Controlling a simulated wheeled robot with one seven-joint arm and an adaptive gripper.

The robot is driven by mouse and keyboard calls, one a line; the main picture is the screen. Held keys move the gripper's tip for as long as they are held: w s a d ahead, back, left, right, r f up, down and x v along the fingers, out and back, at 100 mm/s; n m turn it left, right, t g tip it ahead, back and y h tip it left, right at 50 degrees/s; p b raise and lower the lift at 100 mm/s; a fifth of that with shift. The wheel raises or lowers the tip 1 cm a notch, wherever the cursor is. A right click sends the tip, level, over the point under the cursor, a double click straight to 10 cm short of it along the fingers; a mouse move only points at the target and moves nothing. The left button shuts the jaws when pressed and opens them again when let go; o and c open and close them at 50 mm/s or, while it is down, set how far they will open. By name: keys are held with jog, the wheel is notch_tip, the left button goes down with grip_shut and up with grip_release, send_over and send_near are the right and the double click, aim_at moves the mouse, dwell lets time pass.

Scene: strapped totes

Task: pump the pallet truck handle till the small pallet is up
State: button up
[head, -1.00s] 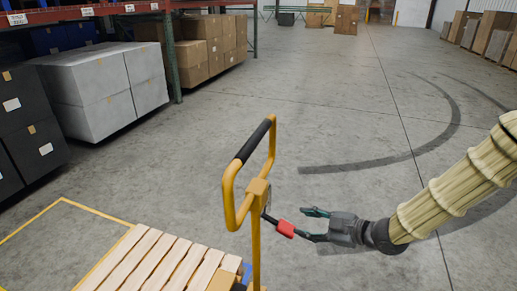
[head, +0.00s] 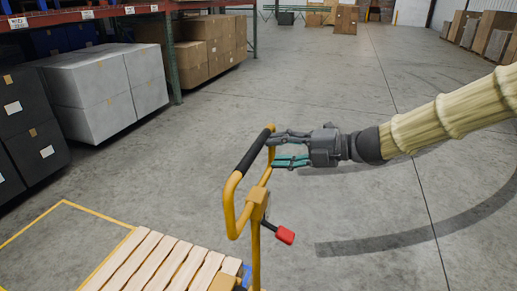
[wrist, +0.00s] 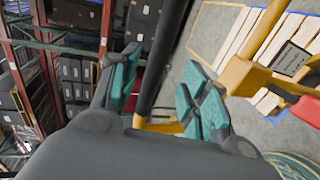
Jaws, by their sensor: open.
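The pallet truck handle (head: 236,184) is a yellow loop with a black grip bar (head: 254,150) along its upper left side. It stands upright on a yellow post, with a red-tipped lever (head: 285,235) sticking out to the right. My gripper (head: 272,150) is open at the top of the loop, coming from the right. In the wrist view, the black grip bar (wrist: 163,50) runs between the teal finger pads (wrist: 160,98); I cannot tell whether they touch it. The small wooden pallet (head: 150,262) is at the bottom left, partly cut off; its height above the floor cannot be told.
Grey stacked totes (head: 97,95) and dark totes (head: 28,140) stand at the left by a rack with a green post (head: 169,60). Brown cartons (head: 205,50) are behind. A yellow floor line (head: 30,222) borders the pallet. The concrete floor to the right is clear.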

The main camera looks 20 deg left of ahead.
aim_at(259, 150)
jog(key=shift+p+x, duration=0.65)
jog(key=shift+x, duration=2.35)
jog(key=shift+f, duration=0.1)
grip_shut()
